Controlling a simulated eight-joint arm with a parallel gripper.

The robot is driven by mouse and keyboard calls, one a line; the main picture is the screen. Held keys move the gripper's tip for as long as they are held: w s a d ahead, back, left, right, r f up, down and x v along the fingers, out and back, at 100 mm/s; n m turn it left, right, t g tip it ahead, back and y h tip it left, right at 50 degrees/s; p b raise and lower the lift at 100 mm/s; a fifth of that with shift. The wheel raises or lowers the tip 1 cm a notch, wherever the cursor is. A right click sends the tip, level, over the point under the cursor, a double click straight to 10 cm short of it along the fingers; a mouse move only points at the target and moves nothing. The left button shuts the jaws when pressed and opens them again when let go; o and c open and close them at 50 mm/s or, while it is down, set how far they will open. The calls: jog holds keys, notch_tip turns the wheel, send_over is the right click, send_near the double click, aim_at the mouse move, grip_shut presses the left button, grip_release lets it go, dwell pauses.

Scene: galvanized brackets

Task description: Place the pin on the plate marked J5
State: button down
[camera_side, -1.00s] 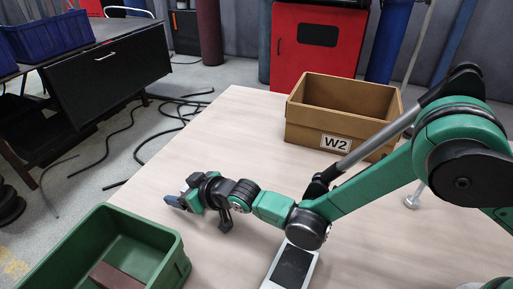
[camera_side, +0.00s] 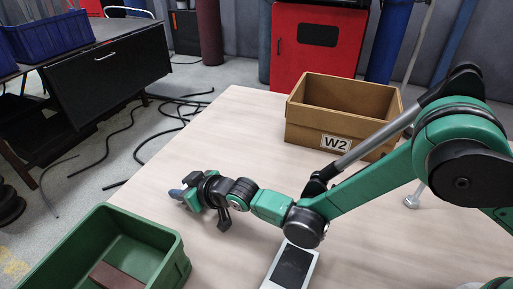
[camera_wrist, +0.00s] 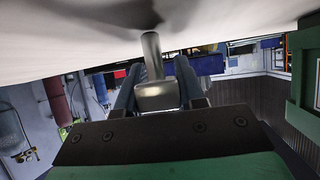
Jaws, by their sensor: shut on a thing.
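The pin (camera_wrist: 152,58) shows in the wrist view as a grey metal rod with a thicker blocky end (camera_wrist: 157,96). My gripper (camera_wrist: 154,75) is shut on it, with one dark finger on each side. The rod points toward the pale tabletop at the top of that view; I cannot tell whether it touches. In the side view my gripper (camera_side: 178,193) is at the left part of the table, beyond the green bin. The pin cannot be made out there. No plate marked J5 is seen in either view.
A green bin (camera_side: 172,262) holding a brown piece (camera_side: 110,277) stands at front left. A cardboard box marked W2 (camera_side: 333,144) stands at the back. A pale device with a dark panel (camera_side: 291,265) lies under my arm. The tabletop between gripper and box is clear.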

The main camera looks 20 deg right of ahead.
notch_tip(320, 180, up, 20)
jog(key=f, duration=0.1)
jog(key=s+d+r+m+t+h, duration=0.1)
jog(key=d+m+h, duration=0.1)
jog(key=d, duration=0.7)
jog(key=s+d+m+t+h, duration=0.1)
jog(key=d+m, duration=0.1)
jog(key=d, duration=0.8)
jog(key=s+d+f+m+h, duration=0.1)
jog(key=s+d+h, duration=0.15)
jog(key=d, duration=0.35)
jog(key=s+d+f+m+h, duration=0.1)
jog(key=s+d+f+m, duration=0.1)
jog(key=s+d, duration=0.3)
jog(key=s+a+n+g+y, duration=0.2)
jog(key=a+n+g+y, duration=0.2)
jog(key=a+n+y, duration=0.7)
jog(key=s+a+r+n+g, duration=0.6)
jog(key=s+a+n+g, duration=0.3)
jog(key=a+n+g, duration=0.35)
send_over(287, 281)
jog(key=w+a, duration=0.2)
jog(key=a, duration=0.1)
jog(key=shift+m+g, duration=0.25)
jog(key=shift+m, duration=0.1)
notch_tip(287, 281, down, 19)
jog(key=shift+s+a+r, duration=0.1)
jog(key=shift+a+r, duration=0.05)
